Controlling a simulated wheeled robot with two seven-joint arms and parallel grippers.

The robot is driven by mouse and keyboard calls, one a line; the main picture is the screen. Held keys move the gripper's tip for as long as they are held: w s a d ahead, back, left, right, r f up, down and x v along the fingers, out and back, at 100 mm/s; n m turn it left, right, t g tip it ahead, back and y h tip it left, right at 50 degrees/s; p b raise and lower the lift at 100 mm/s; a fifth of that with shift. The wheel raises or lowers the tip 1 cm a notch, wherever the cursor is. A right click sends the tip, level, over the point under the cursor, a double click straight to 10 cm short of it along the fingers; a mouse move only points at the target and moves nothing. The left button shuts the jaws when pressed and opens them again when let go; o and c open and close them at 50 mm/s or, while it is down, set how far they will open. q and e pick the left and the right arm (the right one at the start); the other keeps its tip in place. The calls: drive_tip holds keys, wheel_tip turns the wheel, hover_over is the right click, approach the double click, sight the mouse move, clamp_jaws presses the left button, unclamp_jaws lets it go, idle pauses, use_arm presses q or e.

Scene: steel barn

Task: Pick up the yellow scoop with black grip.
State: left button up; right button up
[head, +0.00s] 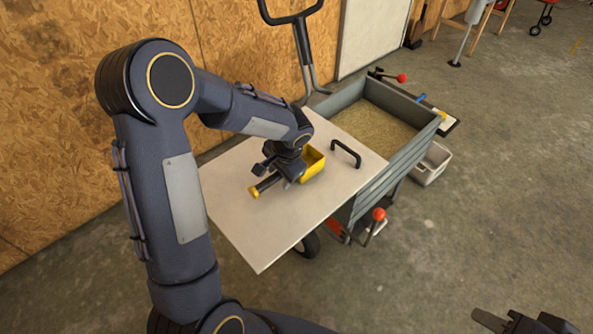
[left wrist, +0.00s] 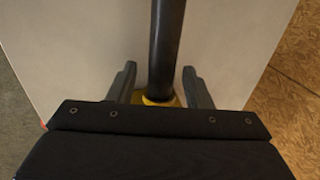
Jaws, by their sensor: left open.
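The yellow scoop with black grip lies on the pale board, its yellow bowl (head: 313,164) to the right and its black grip (head: 268,183) to the left, ending in a yellow cap. My left gripper (head: 277,174) is over the scoop and hides part of its middle. In the left wrist view, the black grip (left wrist: 166,45) runs between the two open fingers of my left gripper (left wrist: 160,88), with a gap on each side. A bit of yellow shows low between the fingers. My right gripper (head: 525,323) is partly in view at the bottom right, away from the board.
The pale board (head: 262,235) lies over the near part of a grey cart (head: 398,155) holding grainy material. A black handle (head: 346,153) stands up from the board right of the scoop. A wooden wall (head: 50,120) is at left. Open concrete floor lies right.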

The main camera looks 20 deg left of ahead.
use_arm(q)
drive_tip(key=shift+c, duration=0.2)
drive_tip(key=c, duration=0.9)
drive_tip(key=shift+r, duration=0.2)
wheel_tip(320, 180, up, 3)
drive_tip(key=shift+w+d+r+p, duration=0.1)
drive_tip(key=shift+w+r+p, duration=0.05)
drive_tip(key=shift+p, duration=0.25)
drive_tip(key=d+r, duration=0.1)
drive_tip(key=r, duration=0.1)
drive_tip(key=w+d+r, duration=0.1)
drive_tip(key=d, duration=0.1)
drive_tip(key=w+d+r+p, duration=0.1)
drive_tip(key=r, duration=0.1)
drive_tip(key=shift+w+d+r, duration=0.15)
drive_tip(key=shift+w+r, duration=0.05)
drive_tip(key=shift+r, duration=0.1)
drive_tip(key=w+d+r, duration=0.3)
drive_tip(key=w+d, duration=0.1)
drive_tip(key=d, duration=0.3)
drive_tip(key=shift+w+d+r, duration=0.2)
drive_tip(key=shift+d+r, duration=0.05)
drive_tip(key=shift+r, duration=0.05)
